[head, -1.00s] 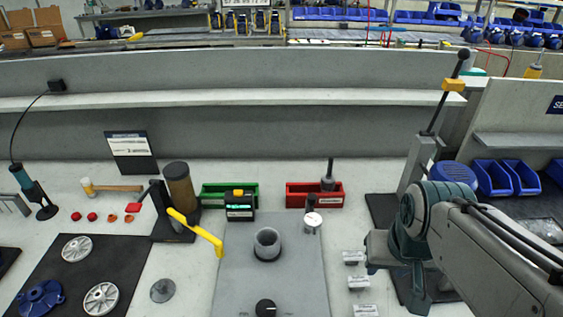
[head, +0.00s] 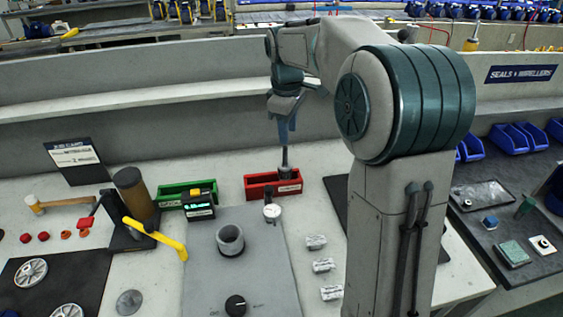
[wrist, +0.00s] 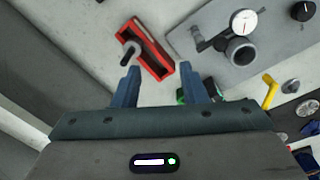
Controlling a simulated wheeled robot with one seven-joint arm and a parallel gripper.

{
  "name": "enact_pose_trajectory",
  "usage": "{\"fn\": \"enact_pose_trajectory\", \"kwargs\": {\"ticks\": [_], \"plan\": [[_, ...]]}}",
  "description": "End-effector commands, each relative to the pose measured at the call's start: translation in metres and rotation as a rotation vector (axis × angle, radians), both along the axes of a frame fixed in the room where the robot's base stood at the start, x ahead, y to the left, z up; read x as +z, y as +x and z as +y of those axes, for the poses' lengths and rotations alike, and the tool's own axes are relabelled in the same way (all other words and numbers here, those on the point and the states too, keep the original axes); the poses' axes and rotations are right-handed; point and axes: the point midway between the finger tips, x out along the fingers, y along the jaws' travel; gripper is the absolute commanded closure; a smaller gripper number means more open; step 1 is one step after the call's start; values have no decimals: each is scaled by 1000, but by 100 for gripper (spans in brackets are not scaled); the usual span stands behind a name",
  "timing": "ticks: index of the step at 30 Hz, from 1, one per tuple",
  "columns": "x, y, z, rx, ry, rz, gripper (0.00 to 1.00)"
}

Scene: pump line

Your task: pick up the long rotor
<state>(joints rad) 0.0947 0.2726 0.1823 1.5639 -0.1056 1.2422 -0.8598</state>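A dark rotor (head: 285,158) with a long thin shaft stands in the red bin (head: 262,190); its foot is hidden by the bin wall. My gripper (head: 284,138) is above the back of the red bin, with its fingers close to the shaft's top in the head view. In the wrist view my gripper (wrist: 159,67) is open and empty. There the rotor (wrist: 130,52) shows inside the red bin (wrist: 158,66), ahead of the left fingertip and not between the fingers. No second rotor is clearly visible for comparing length.
The green bin (head: 172,196) stands left of the red one, with a small display box (head: 199,204) before it. A grey ledge wall runs behind.

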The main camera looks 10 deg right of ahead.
Motion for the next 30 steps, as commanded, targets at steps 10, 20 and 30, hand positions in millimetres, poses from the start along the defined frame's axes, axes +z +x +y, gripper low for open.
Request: {"fn": "enact_pose_trajectory", "kwargs": {"ticks": [10, 20, 30], "plan": [[-26, 87, -9, 320, 26, 73, 61], [-63, 97, -11, 373, 33, 86, 61], [-115, 98, -11, 370, 32, 82, 61]]}}
